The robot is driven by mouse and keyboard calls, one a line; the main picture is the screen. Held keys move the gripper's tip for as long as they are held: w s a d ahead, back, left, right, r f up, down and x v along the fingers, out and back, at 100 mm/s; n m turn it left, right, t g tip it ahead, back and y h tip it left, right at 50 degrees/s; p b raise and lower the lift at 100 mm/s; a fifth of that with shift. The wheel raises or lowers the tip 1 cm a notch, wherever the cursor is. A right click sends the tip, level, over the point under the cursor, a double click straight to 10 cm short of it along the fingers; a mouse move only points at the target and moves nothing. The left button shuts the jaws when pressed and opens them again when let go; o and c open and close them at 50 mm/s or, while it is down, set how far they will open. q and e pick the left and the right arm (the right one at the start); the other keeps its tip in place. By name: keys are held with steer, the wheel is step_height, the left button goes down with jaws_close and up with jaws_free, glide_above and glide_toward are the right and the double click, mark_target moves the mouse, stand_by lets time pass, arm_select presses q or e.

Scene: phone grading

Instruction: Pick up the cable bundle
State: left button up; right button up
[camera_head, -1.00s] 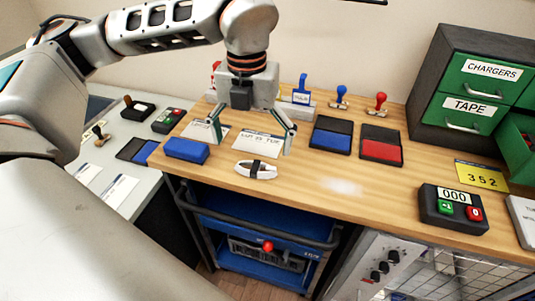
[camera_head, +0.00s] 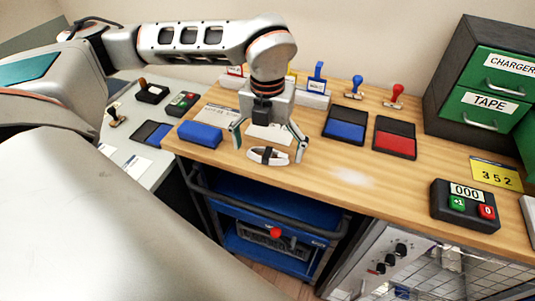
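The cable bundle (camera_head: 257,157) is a white coil with a black band around its middle. It lies on the wooden table near the front edge. My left gripper (camera_head: 268,157) is open and points down over the bundle, with one finger to each side of it. Whether the fingers touch the bundle or the table I cannot tell. My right gripper does not show.
A blue block (camera_head: 200,135) lies left of the bundle. A blue ink pad (camera_head: 345,127) and a red ink pad (camera_head: 394,141) lie to the right, with stamps behind. A counter (camera_head: 465,204) and drawer cabinet (camera_head: 492,85) stand further right.

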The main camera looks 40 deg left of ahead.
arm_select(q)
steer(key=c, duration=1.1)
steer(key=shift+o, duration=0.2)
steer(key=shift+r, duration=0.1)
